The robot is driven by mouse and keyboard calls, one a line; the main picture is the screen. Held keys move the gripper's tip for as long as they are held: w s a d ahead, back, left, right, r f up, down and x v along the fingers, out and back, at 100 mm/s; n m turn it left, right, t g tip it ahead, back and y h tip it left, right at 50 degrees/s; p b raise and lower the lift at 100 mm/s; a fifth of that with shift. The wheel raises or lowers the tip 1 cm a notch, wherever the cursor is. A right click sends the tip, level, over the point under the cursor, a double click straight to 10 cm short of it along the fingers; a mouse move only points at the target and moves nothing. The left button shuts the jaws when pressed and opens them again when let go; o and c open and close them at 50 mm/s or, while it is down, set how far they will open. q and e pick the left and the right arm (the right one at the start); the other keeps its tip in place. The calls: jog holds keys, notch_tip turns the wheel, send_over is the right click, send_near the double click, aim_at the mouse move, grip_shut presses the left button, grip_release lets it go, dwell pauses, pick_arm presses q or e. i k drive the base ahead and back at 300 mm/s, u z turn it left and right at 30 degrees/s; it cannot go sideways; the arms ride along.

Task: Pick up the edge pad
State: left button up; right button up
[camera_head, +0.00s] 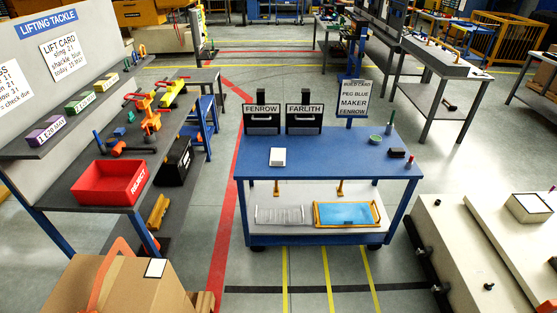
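I cannot tell for certain which thing is the edge pad. A yellow angled piece (158,212) on the low shelf under the left bench could be it. Another yellow piece (172,92) lies at the far part of the bench top, beside orange lifting gear (148,115). Neither of my grippers is in view, and nothing is seen held.
A blue wheeled table (330,155) stands in the middle. A cardboard box (125,290) is at front left, pale blocks (465,245) at right. Floor between is clear.

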aim_at(277, 155)
jog(key=z, duration=0.45)
jog(key=k, duration=0.5)
jog(key=u, duration=0.25)
jog(key=i, duration=1)
jog(key=u, duration=0.55)
jog(key=i, duration=1.2)
jog(key=z, duration=0.4)
